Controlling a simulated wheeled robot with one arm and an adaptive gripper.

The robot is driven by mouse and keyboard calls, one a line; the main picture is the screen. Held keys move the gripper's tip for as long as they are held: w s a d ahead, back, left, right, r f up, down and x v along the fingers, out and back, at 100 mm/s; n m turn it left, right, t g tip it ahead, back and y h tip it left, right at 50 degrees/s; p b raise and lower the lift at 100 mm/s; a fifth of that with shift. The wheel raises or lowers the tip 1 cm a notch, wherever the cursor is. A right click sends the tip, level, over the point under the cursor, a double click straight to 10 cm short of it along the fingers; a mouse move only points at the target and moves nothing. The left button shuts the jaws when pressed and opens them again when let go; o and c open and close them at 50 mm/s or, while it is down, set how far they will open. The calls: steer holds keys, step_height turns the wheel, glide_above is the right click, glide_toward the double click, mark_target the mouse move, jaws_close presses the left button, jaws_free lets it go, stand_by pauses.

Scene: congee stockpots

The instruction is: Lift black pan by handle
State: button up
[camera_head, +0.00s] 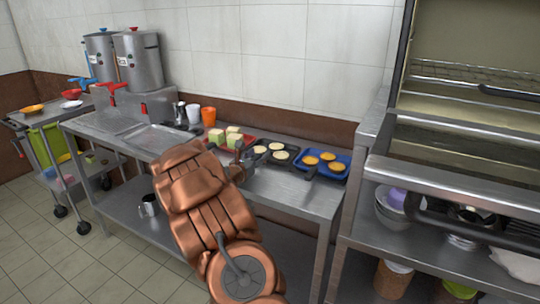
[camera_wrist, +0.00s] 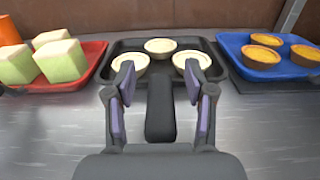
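The black pan (camera_wrist: 217,72) lies on the steel counter in the middle of the wrist view, with three pale round tarts (camera_wrist: 159,46) in it. Its black handle (camera_wrist: 160,105) points toward me. My gripper (camera_wrist: 160,88) is open, with one finger on each side of the handle; a gap shows on both sides. In the head view my gripper (camera_head: 243,158) is at the near edge of the pan (camera_head: 277,146), and my arm hides part of the counter.
A red tray (camera_wrist: 92,72) with pale green blocks sits to the left of the pan. A blue tray (camera_wrist: 240,66) with orange tarts sits close on the right, with a dark handle-like piece. Cups (camera_head: 209,116) and stockpots (camera_head: 139,62) stand farther left. A wall rises behind.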

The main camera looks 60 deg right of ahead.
jaws_close()
stand_by(0.7)
